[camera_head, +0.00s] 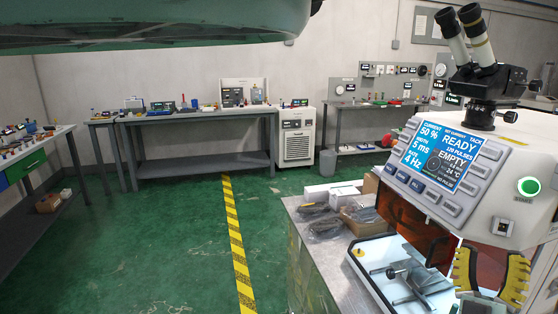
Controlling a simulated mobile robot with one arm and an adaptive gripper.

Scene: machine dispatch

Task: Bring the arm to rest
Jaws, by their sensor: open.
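My gripper (491,258) shows at the bottom right, with its two yellow and black fingers pointing up and spread apart. Nothing shows between the fingers. It is in front of the white machine (462,206), beside the tray with the metal fixture (416,284). Most of my arm is out of view below. The machine's screen (438,160) reads READY and EMPTY, with 50 %, 5 ms and 4 Hz. A microscope head (487,75) stands on top, and a round green button (529,186) is lit on its front.
A metal bench (309,262) beside the machine holds bagged parts (324,229) and white boxes (330,191). A grey workbench (195,117) and a grey bin (327,163) stand along the back. Another bench (37,150) is at left. The green floor is open around the yellow-black tape (233,240).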

